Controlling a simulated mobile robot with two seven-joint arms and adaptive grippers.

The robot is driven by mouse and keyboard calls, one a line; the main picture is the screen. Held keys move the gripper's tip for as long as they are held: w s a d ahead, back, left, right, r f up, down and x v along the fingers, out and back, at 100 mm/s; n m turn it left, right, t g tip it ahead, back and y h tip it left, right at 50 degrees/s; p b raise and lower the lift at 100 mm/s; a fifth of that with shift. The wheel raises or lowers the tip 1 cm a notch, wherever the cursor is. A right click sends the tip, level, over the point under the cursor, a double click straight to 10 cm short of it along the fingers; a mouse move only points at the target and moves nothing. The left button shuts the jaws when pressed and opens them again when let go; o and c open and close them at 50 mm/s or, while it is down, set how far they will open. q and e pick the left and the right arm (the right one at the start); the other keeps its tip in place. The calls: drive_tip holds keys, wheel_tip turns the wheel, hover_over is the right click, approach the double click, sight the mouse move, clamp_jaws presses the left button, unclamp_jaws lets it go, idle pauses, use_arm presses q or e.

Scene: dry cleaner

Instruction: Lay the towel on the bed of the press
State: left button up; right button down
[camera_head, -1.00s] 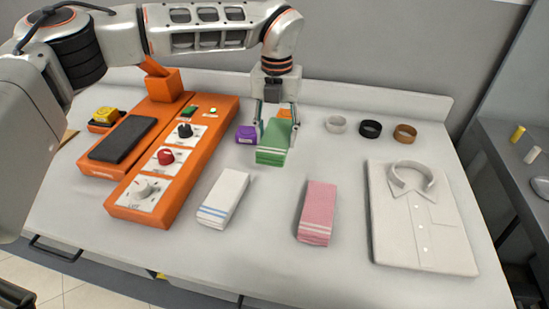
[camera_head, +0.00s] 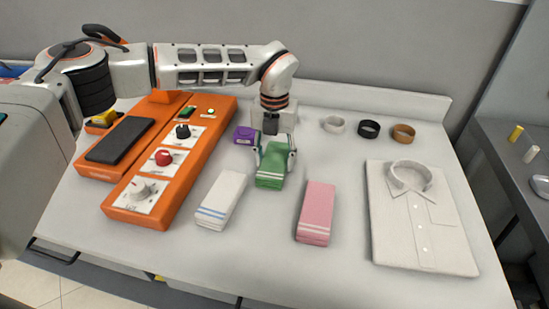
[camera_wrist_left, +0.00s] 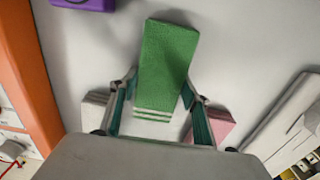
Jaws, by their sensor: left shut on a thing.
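My left gripper (camera_head: 273,162) is shut on a green folded towel (camera_head: 270,180) with pale stripes at its near end. The fingers lie along the towel's two sides, as the left wrist view shows with the green towel (camera_wrist_left: 168,52) between them. I cannot tell whether the towel touches the counter. The orange press (camera_head: 185,150) stands to the left of the gripper. Its dark grey flat bed (camera_head: 121,140) is on the left part, apart from the towel. A white towel with blue stripes (camera_head: 222,199) and a pink towel (camera_head: 317,212) lie nearer the front. My right gripper is out of view.
Knobs (camera_head: 166,158) stand on the press between its bed and the gripper. A purple block (camera_head: 243,135) sits just left of the gripper. Three bands (camera_head: 368,129) lie at the back right. A folded shirt (camera_head: 420,225) fills the right of the counter.

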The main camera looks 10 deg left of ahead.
use_arm(q)
drive_tip(key=o, duration=1.1)
drive_tip(key=shift+f, duration=0.15)
